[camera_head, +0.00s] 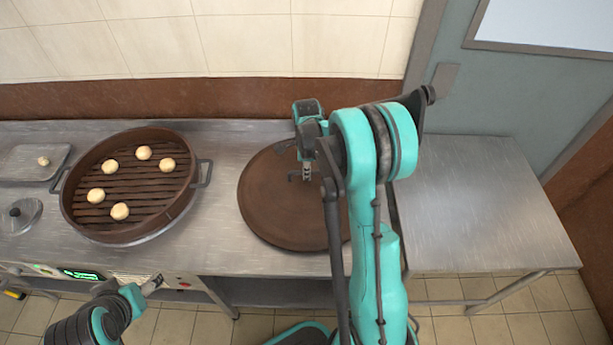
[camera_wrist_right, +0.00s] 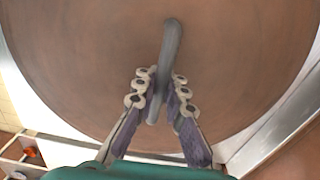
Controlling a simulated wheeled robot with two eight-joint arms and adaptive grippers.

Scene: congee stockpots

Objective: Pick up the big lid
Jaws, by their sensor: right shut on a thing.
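The big lid (camera_head: 270,215) is a wide, round, brown disc over the metal counter, right of the steamer pot. In the right wrist view the lid (camera_wrist_right: 90,60) fills most of the picture, and its grey bar handle (camera_wrist_right: 172,45) runs between my fingers. My right gripper (camera_head: 306,176) is above the lid's middle, and it also shows in the right wrist view (camera_wrist_right: 158,95), shut on the handle. My right arm hides the lid's right part. I cannot tell whether the lid touches the counter.
A round brown steamer pot (camera_head: 185,205) with several pale buns stands on the left. A small lid (camera_head: 20,214) and a tray (camera_head: 22,164) lie farther left. The counter (camera_head: 470,210) is bare on the right. A wall closes the back.

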